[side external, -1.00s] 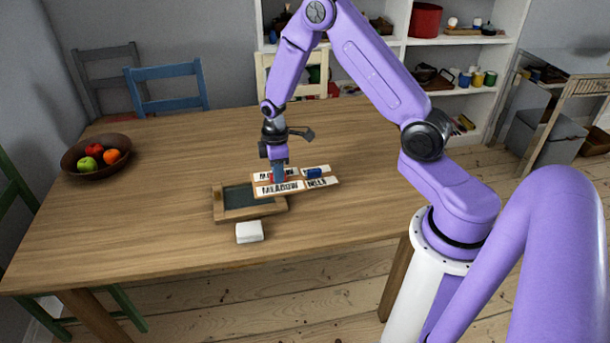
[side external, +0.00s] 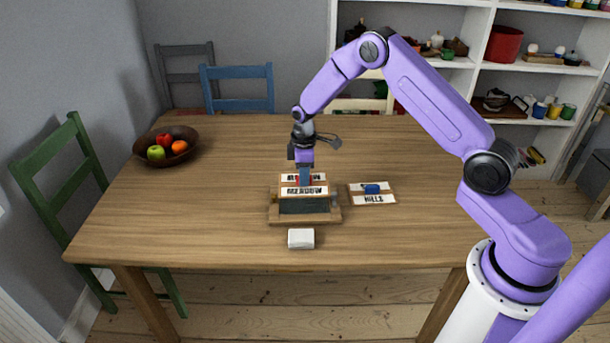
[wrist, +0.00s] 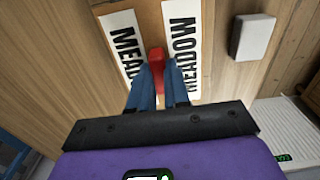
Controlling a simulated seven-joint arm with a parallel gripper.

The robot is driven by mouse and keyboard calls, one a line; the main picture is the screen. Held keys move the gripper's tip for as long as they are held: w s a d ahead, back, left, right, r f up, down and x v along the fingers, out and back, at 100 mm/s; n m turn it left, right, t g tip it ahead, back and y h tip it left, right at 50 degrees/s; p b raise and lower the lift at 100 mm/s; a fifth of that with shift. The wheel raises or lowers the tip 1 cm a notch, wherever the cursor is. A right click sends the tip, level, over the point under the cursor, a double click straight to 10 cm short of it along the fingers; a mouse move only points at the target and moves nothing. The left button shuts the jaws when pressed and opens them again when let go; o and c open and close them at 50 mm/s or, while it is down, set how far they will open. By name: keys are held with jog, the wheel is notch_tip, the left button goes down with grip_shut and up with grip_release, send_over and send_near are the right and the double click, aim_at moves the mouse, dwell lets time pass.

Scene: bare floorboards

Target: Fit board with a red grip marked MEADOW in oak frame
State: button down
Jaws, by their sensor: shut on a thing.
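The board marked MEADOW (side external: 303,190) has white lettered strips and a red grip. My gripper (side external: 304,183) is shut on that red grip (wrist: 157,68), which shows between the blue fingers in the wrist view. The oak frame (side external: 305,218) lies on the table with a dark inside showing at its front. The board covers the back part of the frame in the side view and seems to be held above it, a little left of its middle. The exact gap is unclear. The frame cannot be made out in the wrist view.
A board marked HILLS (side external: 373,198) with a blue grip lies right of the frame. A white block (side external: 301,238) sits in front of the frame. A bowl of fruit (side external: 167,147) stands at the back left. The table's middle left is clear.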

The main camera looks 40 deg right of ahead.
aim_at(304, 188)
jog(key=shift+f, duration=2.5)
jog(key=shift+f, duration=0.85)
jog(key=c, duration=1)
grip_release()
jog(key=shift+r, duration=3.5)
